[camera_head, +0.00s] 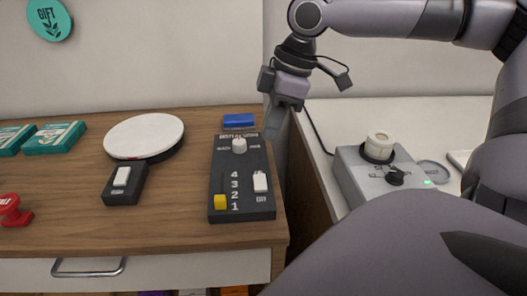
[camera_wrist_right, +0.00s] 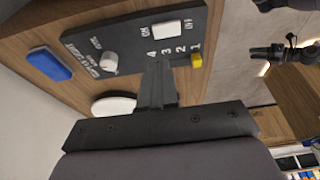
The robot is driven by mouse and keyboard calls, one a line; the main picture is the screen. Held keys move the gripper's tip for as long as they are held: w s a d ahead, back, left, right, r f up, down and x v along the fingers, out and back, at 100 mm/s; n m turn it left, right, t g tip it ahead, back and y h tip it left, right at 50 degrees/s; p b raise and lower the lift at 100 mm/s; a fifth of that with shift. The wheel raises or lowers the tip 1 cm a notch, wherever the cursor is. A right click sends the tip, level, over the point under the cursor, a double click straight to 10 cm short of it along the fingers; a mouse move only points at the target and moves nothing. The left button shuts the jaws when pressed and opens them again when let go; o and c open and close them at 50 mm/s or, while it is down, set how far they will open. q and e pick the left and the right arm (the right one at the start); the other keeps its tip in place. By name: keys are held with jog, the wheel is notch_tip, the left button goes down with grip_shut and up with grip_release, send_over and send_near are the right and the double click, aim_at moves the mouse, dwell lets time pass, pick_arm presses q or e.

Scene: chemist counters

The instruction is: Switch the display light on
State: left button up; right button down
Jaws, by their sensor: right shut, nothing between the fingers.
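The black display light panel (camera_head: 243,208) lies on the wooden counter. It carries a white rocker switch (camera_head: 260,182), a round white knob (camera_head: 239,145) and a yellow slider (camera_head: 220,202) at 1. In the right wrist view, the rocker (camera_wrist_right: 165,29) sits between ON and OFF labels; which side is pressed is unclear. The knob (camera_wrist_right: 109,61) and slider (camera_wrist_right: 196,60) show there too. My right gripper (camera_head: 272,130) is shut and empty near the panel's far right corner, apart from the rocker. Its closed fingers (camera_wrist_right: 157,75) show against the panel.
A blue block (camera_head: 239,121) lies behind the panel. A small black switch box (camera_head: 125,185) and a round white-topped stand (camera_head: 144,137) are to its left. A grey device (camera_head: 378,172) stands on the white counter at right.

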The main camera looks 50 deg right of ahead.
aim_at(259, 182)
jog(key=x, duration=0.4)
jog(key=b+x, duration=0.1)
jog(key=x, duration=0.3)
jog(key=shift+s+d+f, duration=0.1)
jog(key=shift+s+d, duration=0.15)
jog(key=shift+f+b, duration=0.3)
jog(key=shift+f, duration=0.35)
jog(key=shift+f, duration=0.1)
jog(key=shift+s+a+r+p, duration=0.3)
jog(key=shift+s+a+p, duration=0.2)
jog(key=shift+p, duration=0.25)
